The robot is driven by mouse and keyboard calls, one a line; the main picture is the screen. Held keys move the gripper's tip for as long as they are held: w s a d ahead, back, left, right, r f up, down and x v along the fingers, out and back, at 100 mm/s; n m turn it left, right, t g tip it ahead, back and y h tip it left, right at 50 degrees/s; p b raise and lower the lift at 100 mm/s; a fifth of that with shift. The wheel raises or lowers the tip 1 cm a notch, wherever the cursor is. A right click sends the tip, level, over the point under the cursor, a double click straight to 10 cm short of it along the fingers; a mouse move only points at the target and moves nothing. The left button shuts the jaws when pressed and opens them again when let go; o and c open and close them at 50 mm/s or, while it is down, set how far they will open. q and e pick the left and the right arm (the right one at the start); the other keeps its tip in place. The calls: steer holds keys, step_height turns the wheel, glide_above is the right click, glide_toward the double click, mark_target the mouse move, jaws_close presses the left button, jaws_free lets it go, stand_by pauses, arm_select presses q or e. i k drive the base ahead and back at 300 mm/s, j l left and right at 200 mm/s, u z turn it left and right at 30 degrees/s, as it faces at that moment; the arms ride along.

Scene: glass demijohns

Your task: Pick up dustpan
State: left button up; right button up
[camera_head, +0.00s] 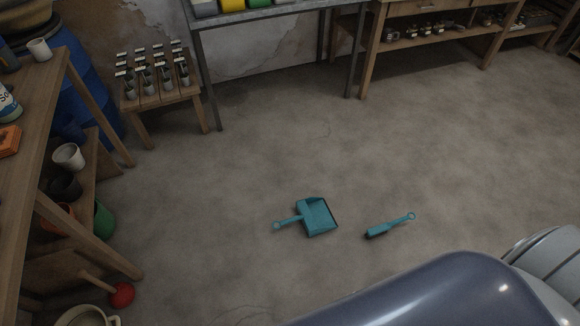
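A teal dustpan (318,217) lies on the bare concrete floor near the middle of the head view. Its pan is to the right and its handle (288,222) points left, ending in a round loop. A matching teal hand brush (391,226) lies on the floor to its right, apart from it, with its dark bristles at the lower left end. Neither of my grippers shows in the head view. Nothing covers the dustpan.
A wooden shelf table (38,140) with pots stands along the left edge. A red ball-ended object (122,294) is at its foot. A small stool (163,97) holds several small pots. Workbenches (275,12) line the back. The floor around the dustpan is clear.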

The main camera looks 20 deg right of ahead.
mark_target(317, 218)
steer(key=z, duration=0.9)
